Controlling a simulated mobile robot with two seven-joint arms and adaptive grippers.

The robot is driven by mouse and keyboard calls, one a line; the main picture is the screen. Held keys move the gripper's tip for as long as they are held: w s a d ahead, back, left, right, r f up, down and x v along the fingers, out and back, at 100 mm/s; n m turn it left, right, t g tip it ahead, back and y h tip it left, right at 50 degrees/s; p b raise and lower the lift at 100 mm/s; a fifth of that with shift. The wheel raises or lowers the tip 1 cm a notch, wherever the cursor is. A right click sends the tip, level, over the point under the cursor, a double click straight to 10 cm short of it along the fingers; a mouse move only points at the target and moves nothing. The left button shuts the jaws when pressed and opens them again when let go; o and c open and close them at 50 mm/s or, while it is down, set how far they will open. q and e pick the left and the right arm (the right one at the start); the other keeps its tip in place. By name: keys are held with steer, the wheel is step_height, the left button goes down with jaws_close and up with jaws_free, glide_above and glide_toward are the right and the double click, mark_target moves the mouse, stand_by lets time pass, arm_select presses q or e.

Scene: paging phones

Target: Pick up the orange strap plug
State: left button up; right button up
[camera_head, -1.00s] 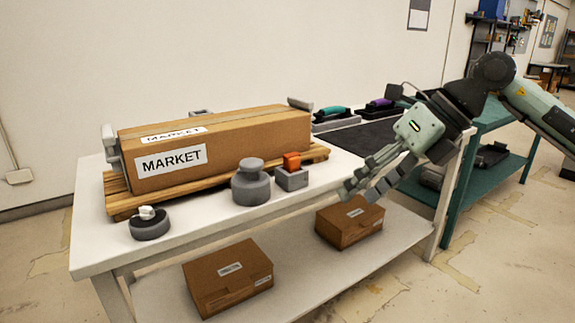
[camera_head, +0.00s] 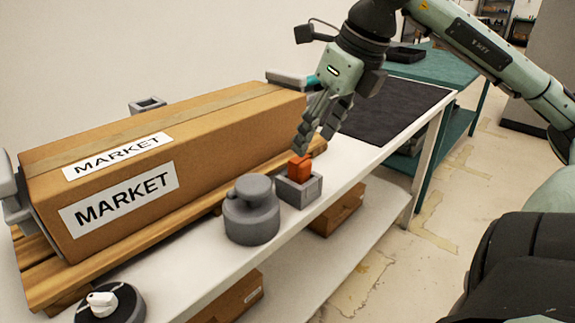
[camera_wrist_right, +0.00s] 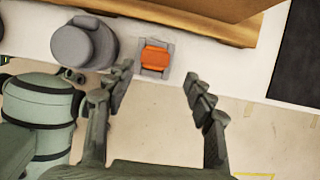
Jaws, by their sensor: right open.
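The orange strap plug (camera_head: 299,167) sits upright in a small grey square holder (camera_head: 298,190) near the front edge of the white table. It also shows in the right wrist view (camera_wrist_right: 156,57), beyond the fingertips and between their lines. My right gripper (camera_head: 318,140) is open and empty, just above and behind the plug in the head view, pointing down. In the wrist view its two fingers (camera_wrist_right: 160,82) are spread wide and apart from the plug. My left gripper is not in view.
A grey round weight-like object (camera_head: 251,212) stands just left of the holder. A large MARKET box (camera_head: 200,150) on a wooden pallet (camera_head: 160,238) fills the table behind. A black mat (camera_head: 390,108) lies to the right.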

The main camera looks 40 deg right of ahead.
mark_target(303, 161)
steer(key=shift+w+a+f, duration=0.1)
steer(key=shift+w+f, duration=0.05)
steer(key=shift+f, duration=0.75)
steer(key=shift+a+x, duration=0.15)
steer(key=shift+x, duration=1)
steer(key=shift+a+x, duration=0.15)
steer(key=shift+x, duration=1.05)
steer(key=shift+w, duration=0.1)
steer(key=shift+r, duration=0.1)
jaws_close()
